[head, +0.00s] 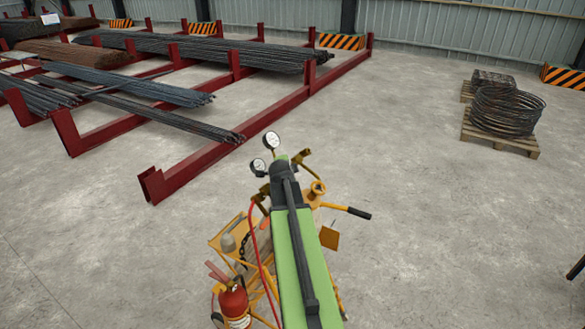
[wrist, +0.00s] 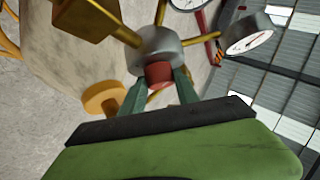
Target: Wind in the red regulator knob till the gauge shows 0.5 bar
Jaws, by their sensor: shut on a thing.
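The red regulator knob (wrist: 159,74) sits below the grey regulator body (wrist: 160,48) in the wrist view. My gripper (wrist: 158,88) is shut on the knob, with one green-grey finger on each side of it. A white-faced gauge (wrist: 248,34) stands to the right of the regulator, seen at a slant, its reading too small to tell. Part of a second gauge (wrist: 186,3) shows at the top edge. In the head view two gauges, an upper one (head: 271,140) and a lower one (head: 258,166), stand beyond my arm, which hides the knob there.
A yellow cart (head: 228,240) with a red fire extinguisher (head: 235,303) stands beside my arm. A red hose (head: 257,245) runs along it. Red racks (head: 195,170) with steel bars lie at the left. A pallet with wire coils (head: 507,112) is at the right. The concrete floor between is clear.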

